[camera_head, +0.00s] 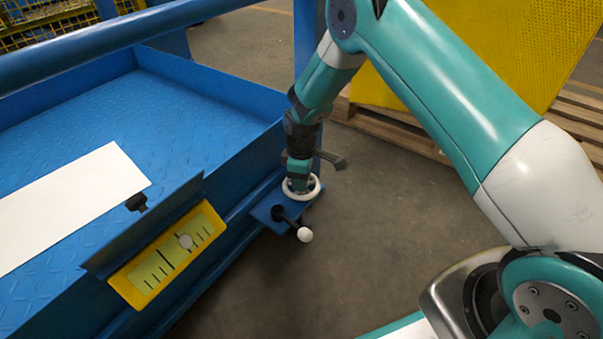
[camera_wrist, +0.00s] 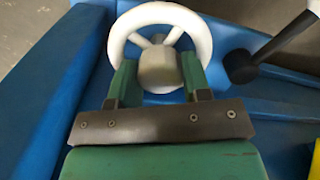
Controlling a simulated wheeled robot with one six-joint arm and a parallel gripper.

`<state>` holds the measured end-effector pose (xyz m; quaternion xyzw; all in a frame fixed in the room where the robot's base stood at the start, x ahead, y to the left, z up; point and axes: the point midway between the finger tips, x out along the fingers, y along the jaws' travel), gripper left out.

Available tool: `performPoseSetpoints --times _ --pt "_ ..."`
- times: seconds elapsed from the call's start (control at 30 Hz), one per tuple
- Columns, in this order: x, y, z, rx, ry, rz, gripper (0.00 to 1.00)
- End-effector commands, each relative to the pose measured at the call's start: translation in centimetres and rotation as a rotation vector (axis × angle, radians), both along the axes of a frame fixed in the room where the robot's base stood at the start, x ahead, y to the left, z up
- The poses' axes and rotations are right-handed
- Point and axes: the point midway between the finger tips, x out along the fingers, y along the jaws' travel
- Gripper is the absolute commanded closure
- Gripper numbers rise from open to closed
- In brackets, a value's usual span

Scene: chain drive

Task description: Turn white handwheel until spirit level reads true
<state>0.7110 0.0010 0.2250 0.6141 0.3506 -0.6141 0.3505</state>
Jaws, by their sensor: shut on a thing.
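The white handwheel (camera_head: 311,190) sits on a small blue bracket at the corner of the blue platform, at the end of my arm. In the wrist view the white handwheel (camera_wrist: 122,35) shows its rim, spokes and a grey hub (camera_wrist: 158,68). My gripper (camera_wrist: 158,75) is shut on this hub, one green finger on each side; it also shows from above in the head view (camera_head: 298,184). The spirit level (camera_head: 168,256) is a yellow frame with a green scale on the platform's front side. Its pale round bubble (camera_head: 185,241) lies right of the long dark centre mark.
A black lever with a white ball knob (camera_head: 305,235) sticks out beside the handwheel; its black base shows in the wrist view (camera_wrist: 240,66). A white sheet (camera_head: 70,205) lies on the platform. A wooden pallet (camera_head: 390,130) and yellow panel stand behind. The floor is clear.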

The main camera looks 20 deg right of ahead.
Motion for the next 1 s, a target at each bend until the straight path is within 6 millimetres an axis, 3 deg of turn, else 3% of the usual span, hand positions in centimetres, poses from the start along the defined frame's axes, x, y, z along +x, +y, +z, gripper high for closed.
performPoseSetpoints --times 0.7,1.0 --pt "0.00 -0.04 0.35 -0.001 0.001 -0.636 0.80" --pt "0.03 -0.05 0.20 -0.001 -0.001 -0.832 0.80"
